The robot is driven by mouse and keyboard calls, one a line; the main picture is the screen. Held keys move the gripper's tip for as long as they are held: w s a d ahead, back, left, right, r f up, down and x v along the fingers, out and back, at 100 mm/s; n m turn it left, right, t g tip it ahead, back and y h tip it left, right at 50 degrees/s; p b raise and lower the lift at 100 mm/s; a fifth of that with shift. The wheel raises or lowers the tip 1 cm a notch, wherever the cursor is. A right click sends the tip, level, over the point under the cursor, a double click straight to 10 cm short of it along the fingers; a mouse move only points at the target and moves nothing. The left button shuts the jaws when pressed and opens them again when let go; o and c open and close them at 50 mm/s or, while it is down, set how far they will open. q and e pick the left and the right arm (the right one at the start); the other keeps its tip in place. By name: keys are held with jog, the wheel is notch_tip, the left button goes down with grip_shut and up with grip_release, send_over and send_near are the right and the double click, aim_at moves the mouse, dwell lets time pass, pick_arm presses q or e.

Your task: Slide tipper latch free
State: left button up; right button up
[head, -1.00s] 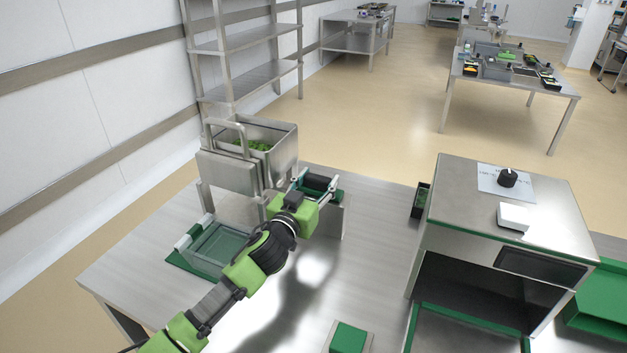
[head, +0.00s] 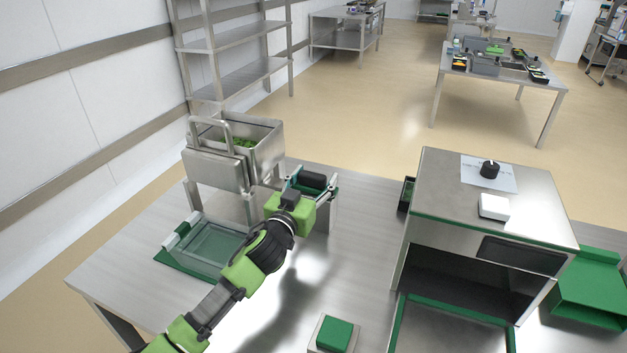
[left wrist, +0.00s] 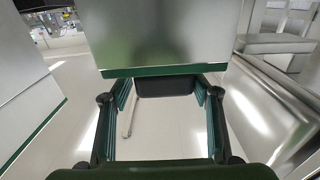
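The tipper is a steel bin (head: 268,150) with green contents, a front plate and a bent tube handle (head: 208,122), on a steel stand at the table's far left. My left gripper (head: 318,187) is open just right of the stand. In the left wrist view its two fingers (left wrist: 163,98) are wide apart. A dark block (left wrist: 165,87) shows in the gap, below a steel panel with a green edge (left wrist: 165,70), with room on both sides. I cannot tell whether this block is the latch or how close it is. My right gripper is not in view.
A green-glass tray (head: 208,250) lies on the table left of my arm. A steel sealer (head: 490,205) with a black knob stands at the right. A green button box (head: 334,335) is at the front. Shelves (head: 235,55) stand behind.

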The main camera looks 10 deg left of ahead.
pick_arm(q)
jog(key=shift+s+a+f, duration=0.1)
jog(key=shift+s+a, duration=0.05)
jog(key=shift+s, duration=0.3)
jog(key=s+a, duration=0.2)
jog(key=s, duration=0.9)
jog(key=shift+w, duration=0.1)
